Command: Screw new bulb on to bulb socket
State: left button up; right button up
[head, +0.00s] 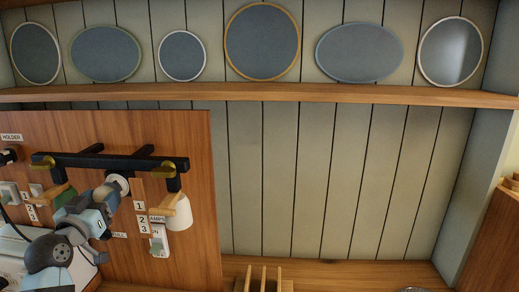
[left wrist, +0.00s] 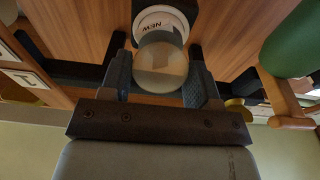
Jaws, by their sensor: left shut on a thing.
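My left gripper (head: 112,191) is at the wooden board, below the black rack. In the left wrist view its two fingers (left wrist: 161,75) are shut on a clear round glass bulb (left wrist: 161,62). A white round holder marked "NEW" (left wrist: 158,20) sits right behind the bulb. I cannot tell whether the bulb still sits in it. The holder also shows as a pale disc in the head view (head: 119,182). No bulb socket can be made out clearly. A white lamp shade (head: 180,214) hangs on the right. A green shade (head: 64,197) hangs on the left, partly behind my arm. My right gripper is not in view.
The black rack (head: 110,162) juts from the wooden board (head: 190,128), close above my gripper. The green shade (left wrist: 291,42) is near the gripper in the left wrist view. A switch panel (head: 158,240) is below the white shade. The panelled wall (head: 320,180) on the right is clear.

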pick_arm(q)
jog(key=m+b, duration=0.1)
jog(key=m, duration=0.2)
jog(key=shift+f+h, duration=0.1)
jog(key=shift+h, duration=0.2)
jog(key=m, duration=0.3)
jog(key=shift+m+h, duration=0.3)
jog(key=o, duration=0.7)
jog(key=shift+w, duration=0.1)
